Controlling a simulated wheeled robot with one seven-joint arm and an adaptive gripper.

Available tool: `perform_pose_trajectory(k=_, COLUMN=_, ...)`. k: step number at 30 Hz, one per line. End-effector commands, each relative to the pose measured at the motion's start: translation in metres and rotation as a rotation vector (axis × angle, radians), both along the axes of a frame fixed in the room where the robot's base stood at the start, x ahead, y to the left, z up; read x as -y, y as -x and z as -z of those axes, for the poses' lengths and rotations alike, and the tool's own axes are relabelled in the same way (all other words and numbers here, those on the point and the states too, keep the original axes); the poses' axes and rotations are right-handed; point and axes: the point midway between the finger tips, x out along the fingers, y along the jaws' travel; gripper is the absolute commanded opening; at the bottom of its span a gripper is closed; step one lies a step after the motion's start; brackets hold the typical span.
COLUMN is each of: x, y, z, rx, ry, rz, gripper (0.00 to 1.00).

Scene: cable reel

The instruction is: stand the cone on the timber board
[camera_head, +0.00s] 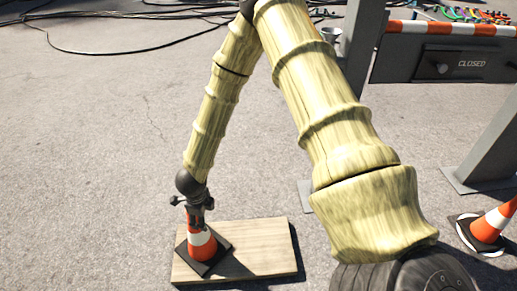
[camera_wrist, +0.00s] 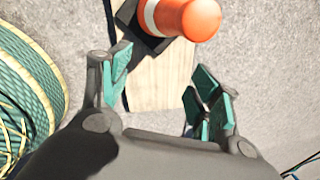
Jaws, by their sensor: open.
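An orange and white cone (camera_head: 202,246) with a dark square base stands upright on the timber board (camera_head: 265,250), near its left end. One base corner lies close to the board's edge; I cannot tell whether it overhangs. In the wrist view the cone (camera_wrist: 186,18) is at the top, with the pale board (camera_wrist: 160,82) running below it. My gripper (camera_head: 197,212) is at the cone's tip in the head view. In the wrist view my gripper (camera_wrist: 160,80) has its green-padded fingers spread wide, with nothing between them and the cone beyond the fingertips.
A second cone (camera_head: 492,223) stands at the right edge. A grey barrier with a "CLOSED" panel (camera_head: 450,64) and posts is at upper right. Black cables (camera_head: 120,50) lie at the back. A green reel (camera_wrist: 30,85) is left in the wrist view. Left pavement is clear.

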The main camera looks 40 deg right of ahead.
Motion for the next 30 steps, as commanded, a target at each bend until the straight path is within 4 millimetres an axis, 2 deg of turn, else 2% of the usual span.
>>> perform_pose_trajectory(k=1, x=0.004, y=0.021, z=0.016, rx=-0.022, ry=0.043, rz=-0.143, gripper=0.62)
perform_pose_trajectory(k=3, x=0.010, y=0.045, z=0.034, rx=-0.045, ry=0.097, rz=-0.356, gripper=0.62)
perform_pose_trajectory(k=9, x=0.021, y=0.116, z=0.075, rx=-0.120, ry=0.199, rz=-0.982, gripper=0.62)
perform_pose_trajectory(k=15, x=0.024, y=0.192, z=0.100, rx=-0.176, ry=0.219, rz=-1.611, gripper=0.62)
perform_pose_trajectory(k=21, x=0.021, y=0.261, z=0.109, rx=-0.176, ry=0.170, rz=-2.134, gripper=0.62)
perform_pose_trajectory(k=25, x=0.018, y=0.287, z=0.108, rx=-0.154, ry=0.136, rz=-2.332, gripper=0.62)
perform_pose_trajectory(k=30, x=0.015, y=0.299, z=0.108, rx=-0.139, ry=0.119, rz=-2.420, gripper=0.62)
